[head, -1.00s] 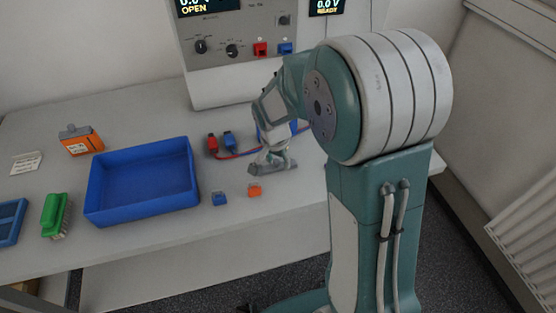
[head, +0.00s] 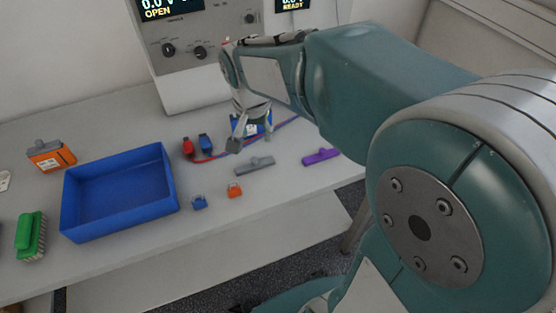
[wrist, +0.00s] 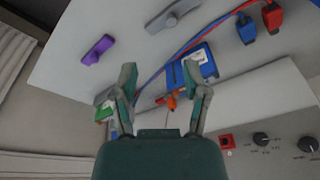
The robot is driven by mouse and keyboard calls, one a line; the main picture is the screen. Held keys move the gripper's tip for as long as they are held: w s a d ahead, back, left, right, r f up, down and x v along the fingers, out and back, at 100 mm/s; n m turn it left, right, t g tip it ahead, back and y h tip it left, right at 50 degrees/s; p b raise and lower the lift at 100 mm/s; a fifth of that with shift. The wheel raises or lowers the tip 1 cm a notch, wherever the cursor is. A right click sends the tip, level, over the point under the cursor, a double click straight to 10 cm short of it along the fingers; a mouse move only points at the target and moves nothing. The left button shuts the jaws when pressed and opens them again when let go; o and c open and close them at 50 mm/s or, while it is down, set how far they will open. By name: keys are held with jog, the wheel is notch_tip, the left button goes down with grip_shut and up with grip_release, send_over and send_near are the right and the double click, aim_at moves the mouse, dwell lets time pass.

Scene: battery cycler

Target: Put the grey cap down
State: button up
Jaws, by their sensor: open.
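The grey cap (head: 254,165) is a flat bar with a small raised knob. It lies on the white table, clear of my gripper, and it also shows near the top of the wrist view (wrist: 172,15). My gripper (head: 252,142) is above the table, just behind and above the cap in the head view. In the wrist view its two fingers (wrist: 163,88) are spread apart with nothing held between them. A blue battery-like block (wrist: 193,66) shows beyond the fingertips, partly hidden by my gripper in the head view.
A purple cap (head: 320,156) lies right of the grey one. A blue tray (head: 118,192) stands left, with an orange block (head: 50,156) behind it and a green brush (head: 30,236) beside it. Red and blue cables run behind.

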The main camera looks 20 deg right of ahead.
jog(key=s+r+n+t, duration=0.1)
jog(key=s+r+n, duration=0.1)
jog(key=s, duration=0.6)
jog(key=s+r+n+t, duration=0.2)
jog(key=s+n, duration=0.3)
jog(key=s, duration=0.3)
jog(key=shift+d+t+y, duration=0.3)
jog(key=shift+d+y, duration=0.05)
jog(key=shift+y, duration=0.05)
